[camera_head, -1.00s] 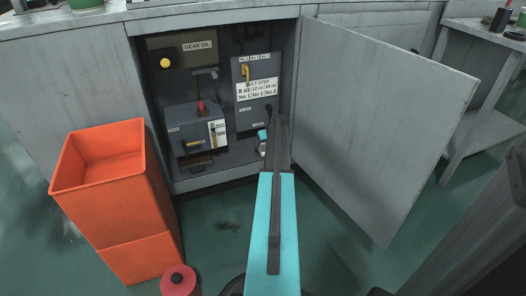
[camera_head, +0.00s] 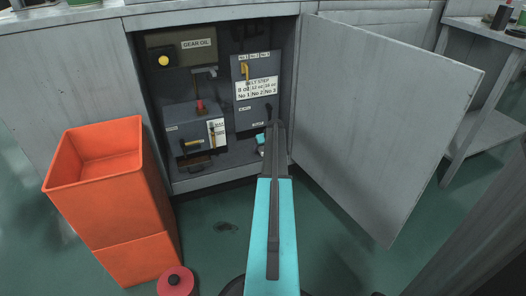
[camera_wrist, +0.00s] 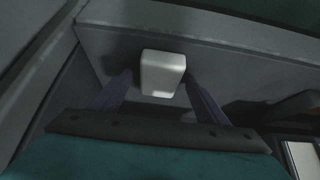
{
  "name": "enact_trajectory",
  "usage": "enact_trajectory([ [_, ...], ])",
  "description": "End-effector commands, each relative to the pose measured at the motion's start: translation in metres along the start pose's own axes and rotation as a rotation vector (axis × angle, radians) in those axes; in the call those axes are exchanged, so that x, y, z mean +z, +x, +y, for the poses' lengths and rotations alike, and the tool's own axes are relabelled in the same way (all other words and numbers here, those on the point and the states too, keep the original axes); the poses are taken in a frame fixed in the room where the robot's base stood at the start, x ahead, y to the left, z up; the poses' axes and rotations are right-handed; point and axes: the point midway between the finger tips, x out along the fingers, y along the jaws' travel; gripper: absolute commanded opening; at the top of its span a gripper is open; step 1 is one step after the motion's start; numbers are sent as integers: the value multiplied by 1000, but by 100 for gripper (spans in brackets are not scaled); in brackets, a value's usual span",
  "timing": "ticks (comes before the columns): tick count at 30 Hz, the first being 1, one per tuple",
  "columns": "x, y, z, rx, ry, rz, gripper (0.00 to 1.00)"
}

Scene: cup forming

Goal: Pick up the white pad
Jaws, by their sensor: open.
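The white pad (camera_wrist: 162,66) is a small rounded block in the wrist view, against the grey surface inside the cabinet. My gripper (camera_wrist: 160,90) is open, with one dark finger on each side of the pad. The pad's lower end lies between the fingertips, with a small gap visible on each side. I cannot tell how deep it sits between them. In the head view my gripper (camera_head: 261,143) is inside the open cabinet, low on its right side, mostly behind my arm. The pad cannot be made out clearly there.
The cabinet door (camera_head: 385,125) stands open at right. Inside are a gear oil box (camera_head: 190,50), a belt step panel (camera_head: 257,105) and a grey unit with a red knob (camera_head: 196,135). An orange bin (camera_head: 125,215) and red spool (camera_head: 176,283) stand at left.

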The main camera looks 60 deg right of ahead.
Motion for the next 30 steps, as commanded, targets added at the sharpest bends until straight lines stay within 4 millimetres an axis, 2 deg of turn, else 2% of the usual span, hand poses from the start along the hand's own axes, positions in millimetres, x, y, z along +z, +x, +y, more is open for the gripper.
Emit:
enact_trajectory([
  [5, 0, 0, 0, 0, 0, 0, 67],
  [12, 0, 0, 0, 0, 0, 0, 27],
  [13, 0, 0, 0, 0, 0, 0, 25],
  [23, -1, -2, -1, 0, -1, 0, 25],
  [30, -9, -13, 0, 0, -1, 1, 25],
])
